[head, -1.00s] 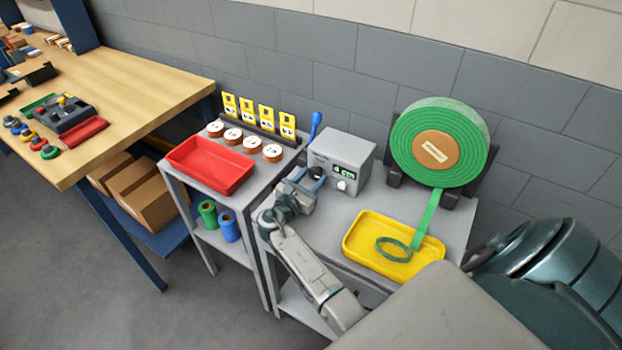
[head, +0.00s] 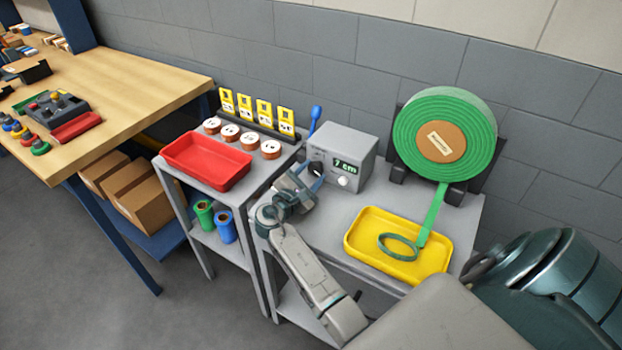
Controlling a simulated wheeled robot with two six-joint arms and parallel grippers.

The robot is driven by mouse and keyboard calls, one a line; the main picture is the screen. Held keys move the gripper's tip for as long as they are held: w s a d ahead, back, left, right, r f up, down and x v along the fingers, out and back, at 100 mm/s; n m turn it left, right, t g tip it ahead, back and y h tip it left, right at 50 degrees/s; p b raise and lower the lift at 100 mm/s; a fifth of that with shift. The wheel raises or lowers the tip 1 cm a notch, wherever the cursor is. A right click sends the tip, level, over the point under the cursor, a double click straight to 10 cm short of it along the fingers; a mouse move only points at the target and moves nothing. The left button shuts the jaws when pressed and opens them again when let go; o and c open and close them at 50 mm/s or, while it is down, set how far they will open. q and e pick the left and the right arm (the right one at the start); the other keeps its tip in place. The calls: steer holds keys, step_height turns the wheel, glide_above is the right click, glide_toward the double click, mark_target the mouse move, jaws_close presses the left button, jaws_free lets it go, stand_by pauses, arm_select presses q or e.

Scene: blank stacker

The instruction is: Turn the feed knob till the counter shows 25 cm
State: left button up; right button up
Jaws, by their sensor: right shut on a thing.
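The grey feeder box (head: 343,152) stands on the grey cart, with its counter (head: 344,166) lit green and showing 7 cm. The dark feed knob (head: 316,166) is at the left of its front face, partly hidden by my gripper. My right gripper (head: 314,178) is shut on the knob. A big green webbing roll (head: 413,140) stands on a dark holder at the right. Its strip (head: 433,212) hangs down into the yellow tray (head: 431,280) and curls into a loop there. My left gripper is not in view.
A white button (head: 343,181) sits below the counter. A blue-tipped lever (head: 315,117) rises at the box's left rear. The left cart carries a red tray (head: 208,176), several copper-coloured spools and yellow tags (head: 264,113). A wooden bench (head: 135,85) stands farther left.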

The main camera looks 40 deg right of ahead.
steer(key=shift+f+m, duration=0.15)
steer(key=shift+m, duration=0.15)
stand_by(0.4)
steer(key=o, duration=1)
